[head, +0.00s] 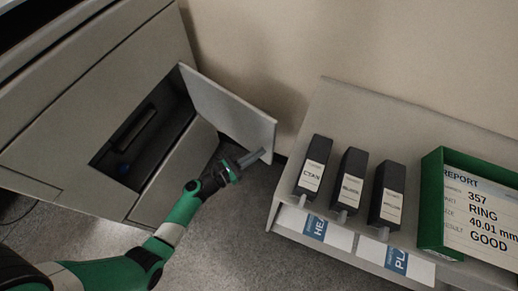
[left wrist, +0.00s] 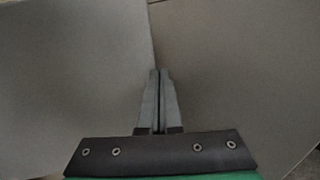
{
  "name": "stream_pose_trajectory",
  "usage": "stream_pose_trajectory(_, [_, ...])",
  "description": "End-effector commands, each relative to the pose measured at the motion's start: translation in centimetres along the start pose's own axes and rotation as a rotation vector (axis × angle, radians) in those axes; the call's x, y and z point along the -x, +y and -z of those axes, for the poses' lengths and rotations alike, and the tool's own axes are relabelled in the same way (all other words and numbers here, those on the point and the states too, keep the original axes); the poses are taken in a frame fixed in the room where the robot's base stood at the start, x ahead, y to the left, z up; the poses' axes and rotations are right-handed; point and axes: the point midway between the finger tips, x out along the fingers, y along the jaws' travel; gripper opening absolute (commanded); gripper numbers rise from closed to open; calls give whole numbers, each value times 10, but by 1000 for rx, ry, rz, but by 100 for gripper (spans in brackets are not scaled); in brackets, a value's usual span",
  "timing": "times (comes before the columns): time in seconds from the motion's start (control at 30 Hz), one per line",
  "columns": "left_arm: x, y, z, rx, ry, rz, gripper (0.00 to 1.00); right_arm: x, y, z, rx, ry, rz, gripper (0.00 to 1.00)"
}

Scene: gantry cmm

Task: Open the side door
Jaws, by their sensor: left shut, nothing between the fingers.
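The side door (head: 225,108) is a flat grey panel on the side of the large grey machine (head: 90,85). It stands swung out, away from the dark opening (head: 150,140), which is uncovered. My left gripper (head: 257,156) is at the lower edge of the door, near its free right corner. Its fingers are shut with nothing between them, and they also show together in the left wrist view (left wrist: 159,75). I cannot tell whether they touch the door. My right gripper is not in view.
A grey shelf (head: 340,105) right of the door carries black labelled cartridges (head: 349,178) and a green-framed report box (head: 432,205). Dark grey floor (head: 225,240) lies clear between machine and shelf. A plain wall (head: 350,40) stands behind.

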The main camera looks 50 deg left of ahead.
Motion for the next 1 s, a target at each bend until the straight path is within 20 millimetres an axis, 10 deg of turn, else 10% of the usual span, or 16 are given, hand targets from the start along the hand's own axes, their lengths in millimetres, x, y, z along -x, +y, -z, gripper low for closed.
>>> stream_pose_trajectory(0.5, [103,-33,0,2,4,5,0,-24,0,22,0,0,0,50])
stream_pose_trajectory(1.0, [109,-37,0,0,2,11,0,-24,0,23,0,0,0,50])
